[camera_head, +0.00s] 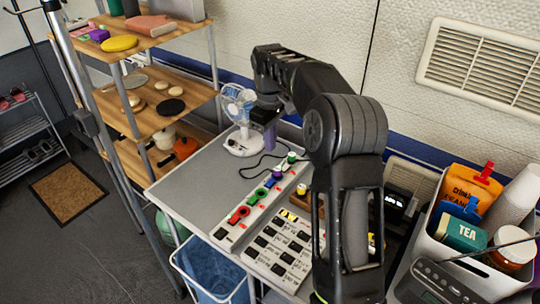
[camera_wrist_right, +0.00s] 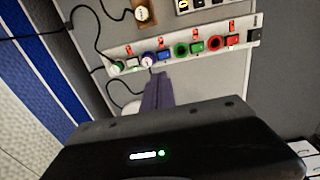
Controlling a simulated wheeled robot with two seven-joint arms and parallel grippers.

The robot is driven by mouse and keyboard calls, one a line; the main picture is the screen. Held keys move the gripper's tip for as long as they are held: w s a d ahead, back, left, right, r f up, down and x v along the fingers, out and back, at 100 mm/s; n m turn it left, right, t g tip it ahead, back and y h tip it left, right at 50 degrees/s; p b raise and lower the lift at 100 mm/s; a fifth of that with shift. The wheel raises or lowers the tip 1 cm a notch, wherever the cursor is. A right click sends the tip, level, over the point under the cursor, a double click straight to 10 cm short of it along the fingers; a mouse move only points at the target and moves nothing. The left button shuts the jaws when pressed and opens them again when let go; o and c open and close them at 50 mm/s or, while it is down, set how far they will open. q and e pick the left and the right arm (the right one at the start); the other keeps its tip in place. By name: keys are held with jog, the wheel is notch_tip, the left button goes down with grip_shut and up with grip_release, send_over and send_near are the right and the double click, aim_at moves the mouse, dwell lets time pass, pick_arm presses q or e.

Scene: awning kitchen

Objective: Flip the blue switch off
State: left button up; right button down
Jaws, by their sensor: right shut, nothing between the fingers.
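My right gripper (camera_head: 270,139) is shut and empty, above the table beside the fan and apart from the switch. Its purple fingers (camera_wrist_right: 158,80) point toward the strip in the wrist view. My left gripper is not in view.
The strip also carries a green switch (camera_wrist_right: 197,46) and a red switch (camera_wrist_right: 232,41). A panel of black buttons (camera_head: 280,249) lies beside the strip. A box with tea and cups (camera_head: 449,244) stands at right.

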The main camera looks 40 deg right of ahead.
aim_at(270, 180)
jog(key=shift+r, duration=0.4)
